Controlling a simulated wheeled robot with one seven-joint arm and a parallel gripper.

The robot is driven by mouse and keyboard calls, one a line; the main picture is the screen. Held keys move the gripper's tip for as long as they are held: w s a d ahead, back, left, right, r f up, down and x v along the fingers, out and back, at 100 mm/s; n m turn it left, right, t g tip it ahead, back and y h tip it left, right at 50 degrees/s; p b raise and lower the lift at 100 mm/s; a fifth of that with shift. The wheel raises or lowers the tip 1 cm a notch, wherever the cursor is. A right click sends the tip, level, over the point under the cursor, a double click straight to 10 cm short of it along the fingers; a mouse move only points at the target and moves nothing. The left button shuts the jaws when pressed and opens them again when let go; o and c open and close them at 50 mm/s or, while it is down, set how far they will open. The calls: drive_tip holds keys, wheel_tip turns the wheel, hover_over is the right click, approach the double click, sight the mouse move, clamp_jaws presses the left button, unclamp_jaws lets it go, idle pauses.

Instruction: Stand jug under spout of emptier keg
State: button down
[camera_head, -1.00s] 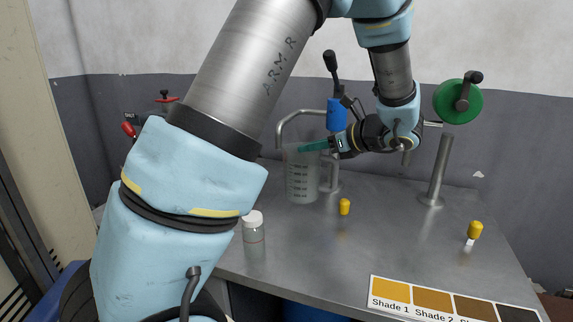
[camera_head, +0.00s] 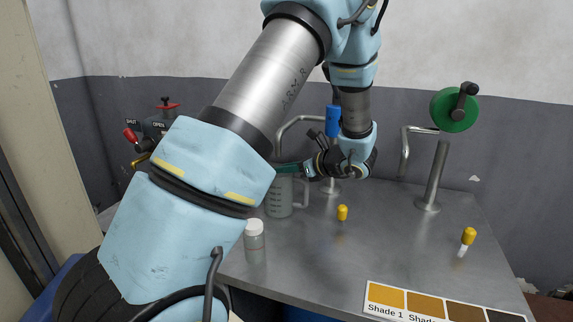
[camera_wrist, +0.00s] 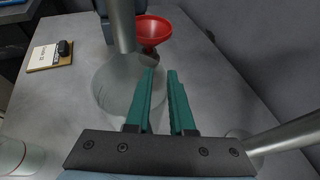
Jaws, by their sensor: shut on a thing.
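A translucent measuring jug (camera_head: 279,197) stands upright, on or just above the steel bench; its base contact is unclear. My gripper (camera_head: 290,168) reaches in from the right, its green fingers shut on the jug's upper side by the handle. In the wrist view the fingers (camera_wrist: 162,90) overlap the round jug (camera_wrist: 118,85). A bent metal spout (camera_head: 300,121) beside a blue tap handle (camera_head: 332,121) rises behind the jug. A vertical pipe end (camera_wrist: 122,28) shows over the jug in the wrist view. A second bent spout (camera_head: 406,145) is at the right. The kegs' fill levels cannot be seen.
A white-capped bottle (camera_head: 254,241) stands in front of the jug. Yellow-capped pieces (camera_head: 342,213) (camera_head: 467,238) and a shade card (camera_head: 405,303) lie on the bench. A green wheel (camera_head: 455,107) is on the right. A red funnel (camera_wrist: 152,30) shows in the wrist view.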

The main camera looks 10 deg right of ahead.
drive_tip(key=shift+f, duration=0.2)
drive_tip(key=c, duration=0.8)
unclamp_jaws()
drive_tip(key=shift+o, duration=0.2)
drive_tip(key=shift+r, duration=0.1)
drive_tip(key=b+v, duration=0.2)
drive_tip(key=v, duration=1)
drive_tip(key=shift+b, duration=0.4)
drive_tip(key=shift+r, duration=0.1)
